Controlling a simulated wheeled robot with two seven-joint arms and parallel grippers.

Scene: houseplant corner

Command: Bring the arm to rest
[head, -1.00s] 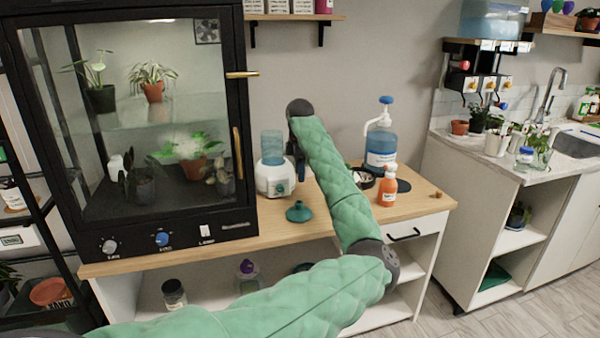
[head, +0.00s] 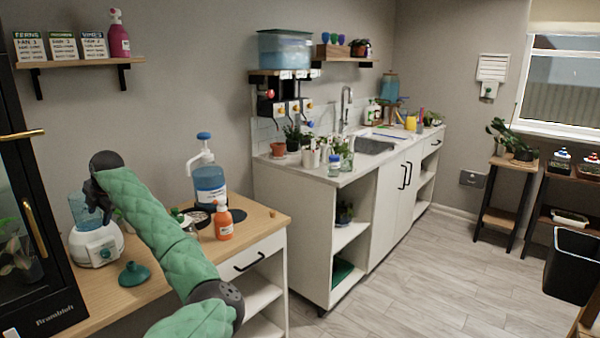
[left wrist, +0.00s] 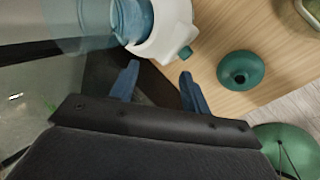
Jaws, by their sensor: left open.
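My left gripper (head: 97,212) is at the upper right of the white humidifier (head: 98,246) and its clear blue tank (head: 82,208). In the left wrist view its two blue fingers (left wrist: 158,78) stand apart with nothing between them. The humidifier's white base (left wrist: 165,32) and blue tank (left wrist: 130,18) lie just beyond the fingertips; I cannot tell whether they touch. A dark green funnel-like cap (head: 133,274) lies on the wooden bench, and also shows at right in the left wrist view (left wrist: 240,70). My right gripper is out of view.
A blue pump bottle (head: 209,184) and an orange bottle (head: 224,224) stand on the wooden bench (head: 262,221) right of my forearm. The black-framed glass cabinet (head: 40,210) is close on the left. Open floor (head: 430,285) lies to the right.

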